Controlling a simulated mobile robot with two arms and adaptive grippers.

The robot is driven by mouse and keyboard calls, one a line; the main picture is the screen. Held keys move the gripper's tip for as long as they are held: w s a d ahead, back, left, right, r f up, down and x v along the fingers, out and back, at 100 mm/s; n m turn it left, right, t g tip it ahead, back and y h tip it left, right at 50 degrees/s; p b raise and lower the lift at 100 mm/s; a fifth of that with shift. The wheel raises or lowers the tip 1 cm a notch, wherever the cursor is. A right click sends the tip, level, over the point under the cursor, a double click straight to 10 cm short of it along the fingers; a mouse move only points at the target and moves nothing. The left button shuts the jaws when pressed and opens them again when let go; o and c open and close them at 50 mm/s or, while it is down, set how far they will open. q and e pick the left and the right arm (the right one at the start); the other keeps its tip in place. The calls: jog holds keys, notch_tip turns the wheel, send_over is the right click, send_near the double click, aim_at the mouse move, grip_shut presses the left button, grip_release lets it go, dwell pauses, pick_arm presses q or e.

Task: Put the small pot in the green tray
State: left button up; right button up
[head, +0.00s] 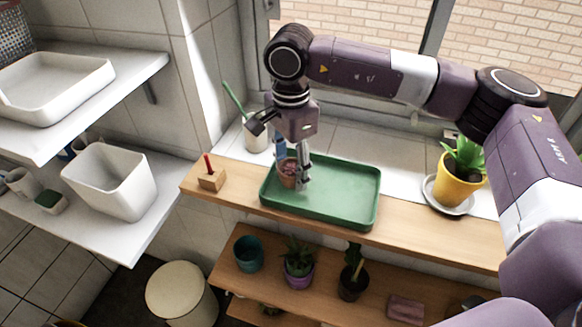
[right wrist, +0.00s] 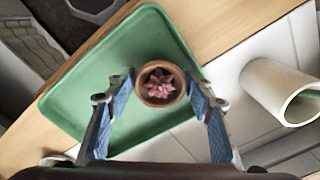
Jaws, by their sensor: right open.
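The small pot (right wrist: 160,84) is brown terracotta with a pinkish plant in it. In the right wrist view it sits between my open right gripper's fingers (right wrist: 157,115), with a gap visible on each side. In the head view the small pot (head: 287,172) is at the left end of the green tray (head: 345,208), inside its rim, partly hidden by the fingers. The tray also shows in the right wrist view (right wrist: 85,88). My right gripper (head: 292,172) points down over the pot in the head view. My left gripper is in neither view.
A wooden block with a red stick (head: 211,178) stands left of the tray on the wooden shelf. A white cup (head: 256,136) stands behind. A yellow pot (head: 458,183) on a saucer is at right. Several pots stand on the lower shelf (head: 325,290).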

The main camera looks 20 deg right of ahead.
aim_at(290, 167)
notch_tip(290, 167, up, 12)
jog(key=b, duration=0.3)
jog(key=shift+r, duration=0.15)
